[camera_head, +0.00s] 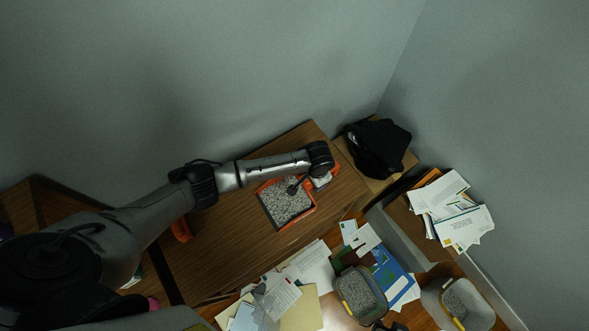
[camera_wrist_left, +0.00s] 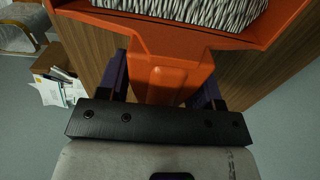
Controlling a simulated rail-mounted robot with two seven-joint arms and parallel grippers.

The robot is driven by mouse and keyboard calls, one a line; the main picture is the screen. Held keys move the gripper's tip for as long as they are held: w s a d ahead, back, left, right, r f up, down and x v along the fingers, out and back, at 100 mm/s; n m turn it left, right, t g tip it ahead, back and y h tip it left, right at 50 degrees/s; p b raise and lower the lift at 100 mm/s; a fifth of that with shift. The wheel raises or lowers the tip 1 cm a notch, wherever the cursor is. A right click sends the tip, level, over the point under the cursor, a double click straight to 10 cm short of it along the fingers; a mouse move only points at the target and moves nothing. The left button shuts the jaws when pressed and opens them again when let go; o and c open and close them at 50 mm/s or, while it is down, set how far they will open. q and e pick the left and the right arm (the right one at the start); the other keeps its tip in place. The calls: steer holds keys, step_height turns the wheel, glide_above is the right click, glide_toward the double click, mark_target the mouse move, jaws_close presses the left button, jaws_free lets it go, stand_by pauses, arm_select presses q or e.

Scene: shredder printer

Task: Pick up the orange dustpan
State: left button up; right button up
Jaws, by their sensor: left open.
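The orange dustpan (camera_head: 313,208) lies on the wooden table top, filled with grey shredded paper (camera_head: 285,204). In the left wrist view its handle (camera_wrist_left: 172,72) points toward my left gripper (camera_wrist_left: 163,78). The gripper's two dark fingers are open, one on each side of the handle, with the handle between them. I cannot tell whether either finger touches it. In the head view my left arm reaches across the table, and its gripper (camera_head: 322,181) is partly hidden by the wrist.
Another orange object (camera_head: 181,230) is on the table, partly behind my arm. A black bag (camera_head: 376,148) sits on a box at the table's far end. Papers (camera_head: 455,213) fill a box at right. Bins (camera_head: 358,293) with shreds and scattered papers are below. Walls close in behind.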

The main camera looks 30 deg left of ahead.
arm_select(q)
jaws_close()
stand_by(0.5)
steer(key=shift+r, duration=0.2)
steer(key=shift+r+p, duration=0.45)
steer(key=shift+r, duration=1.4)
steer(key=w+d+r, duration=0.3)
steer(key=d+r, duration=0.3)
steer(key=d, duration=0.4)
steer(key=shift+w+d+r, duration=0.35)
steer(key=shift+w, duration=0.05)
steer(key=shift+d+r, duration=0.15)
steer(key=shift+d, duration=0.05)
